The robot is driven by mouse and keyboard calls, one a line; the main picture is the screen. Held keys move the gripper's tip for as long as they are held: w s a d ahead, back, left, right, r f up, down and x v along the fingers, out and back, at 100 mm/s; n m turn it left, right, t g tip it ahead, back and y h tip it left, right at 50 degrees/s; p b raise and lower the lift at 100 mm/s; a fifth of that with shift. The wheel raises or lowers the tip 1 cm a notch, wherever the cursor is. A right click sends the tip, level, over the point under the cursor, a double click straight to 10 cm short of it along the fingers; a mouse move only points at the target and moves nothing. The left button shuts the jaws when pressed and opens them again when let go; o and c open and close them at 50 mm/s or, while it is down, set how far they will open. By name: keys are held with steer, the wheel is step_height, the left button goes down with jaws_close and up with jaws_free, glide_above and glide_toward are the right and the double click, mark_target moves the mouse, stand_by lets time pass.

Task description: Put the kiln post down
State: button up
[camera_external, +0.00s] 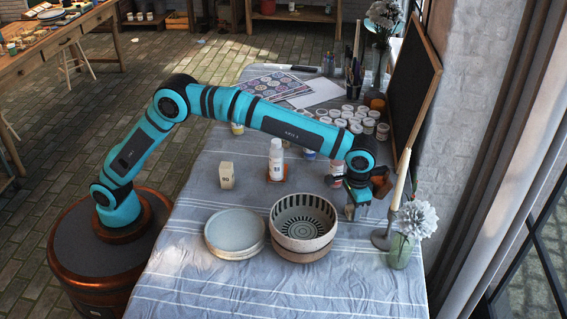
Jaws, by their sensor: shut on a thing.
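My gripper (357,202) is at the right of the cloth-covered table, low over it, between the patterned bowl and the candle holder. It is shut on a small pale grey-beige piece, the kiln post (350,211), mostly hidden by the fingers. I cannot tell whether its lower end touches the cloth. Another pale block (227,176) marked with dark figures stands upright at the left of the table, apart from my gripper. The table (200,285) has a grey cloth with white stripes.
Close by stand the bowl (303,240), a candle in its holder (382,238) and a glass vase with a white flower (399,252). Stacked plates (234,253) lie left of the bowl. A white bottle (276,160) and several paint jars (349,120) stand farther back. The front cloth is clear.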

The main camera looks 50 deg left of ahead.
steer(key=shift+f, duration=0.7)
steer(key=o, duration=1)
steer(key=shift+f, duration=0.15)
step_height(320, 180, up, 12)
steer(key=shift+r, duration=0.15)
